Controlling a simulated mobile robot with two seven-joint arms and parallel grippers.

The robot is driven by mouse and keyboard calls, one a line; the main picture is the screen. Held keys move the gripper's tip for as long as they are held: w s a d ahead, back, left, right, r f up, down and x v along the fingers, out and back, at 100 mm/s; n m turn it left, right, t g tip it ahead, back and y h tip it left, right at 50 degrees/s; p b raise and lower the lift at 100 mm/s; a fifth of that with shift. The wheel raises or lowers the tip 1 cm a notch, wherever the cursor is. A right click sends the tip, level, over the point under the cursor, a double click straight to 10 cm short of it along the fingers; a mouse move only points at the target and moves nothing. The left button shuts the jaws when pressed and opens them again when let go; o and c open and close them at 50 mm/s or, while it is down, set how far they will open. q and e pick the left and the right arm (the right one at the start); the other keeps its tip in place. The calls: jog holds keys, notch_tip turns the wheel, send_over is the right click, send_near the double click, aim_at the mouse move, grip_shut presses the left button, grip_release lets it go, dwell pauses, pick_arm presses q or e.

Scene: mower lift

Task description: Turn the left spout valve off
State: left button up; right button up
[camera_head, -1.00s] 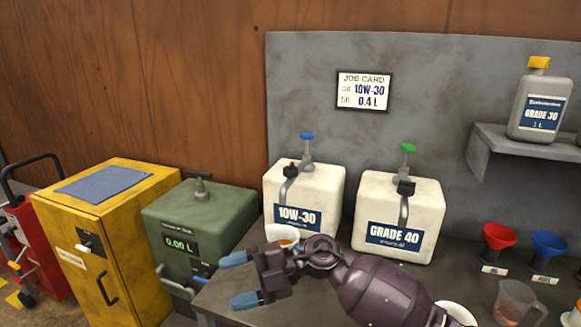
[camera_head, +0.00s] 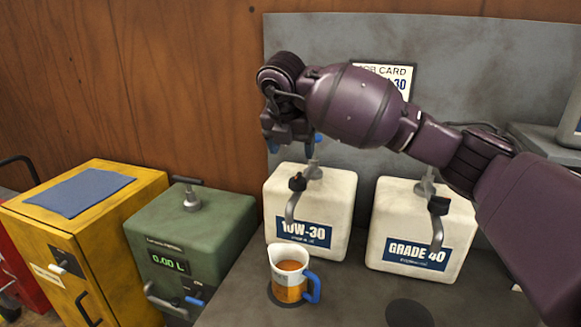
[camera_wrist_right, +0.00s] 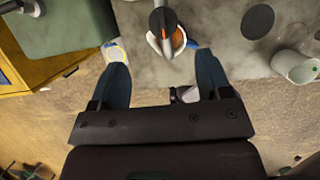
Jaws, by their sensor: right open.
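The left container (camera_head: 338,205), white and labelled 10W-30, stands on the bench. Its front spout (camera_head: 291,208) has a black valve knob (camera_head: 297,182) on top and curves down over a jug (camera_head: 290,285) with orange-brown liquid and a blue handle. My right gripper (camera_head: 292,143) hangs above and behind that knob in the head view, apart from it. It is open and empty. In the right wrist view its two blue fingers (camera_wrist_right: 163,72) are spread, with a spout (camera_wrist_right: 160,22) and the jug (camera_wrist_right: 178,40) beyond them. My left gripper is out of view.
The GRADE 40 container (camera_head: 392,225) with its own spout stands to the right. A green pump box (camera_head: 222,225) reading 0.00 L and a yellow cabinet (camera_head: 125,215) stand left. My right arm partly hides the job card (camera_head: 403,72). The bench front (camera_head: 350,300) has free room.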

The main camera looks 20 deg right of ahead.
aim_at(298, 175)
jog(key=p+x, duration=0.1)
jog(key=x, duration=0.8)
jog(key=shift+s+d+p, duration=0.1)
jog(key=shift+d+p, duration=0.1)
jog(key=shift+p, duration=0.2)
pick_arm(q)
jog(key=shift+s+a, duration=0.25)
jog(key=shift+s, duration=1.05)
pick_arm(e)
jog(key=shift+w+d+f, duration=0.1)
jog(key=shift+w+f, duration=0.1)
jog(key=shift+f, duration=0.35)
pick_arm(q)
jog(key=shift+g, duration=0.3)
pick_arm(e)
jog(key=c, duration=0.9)
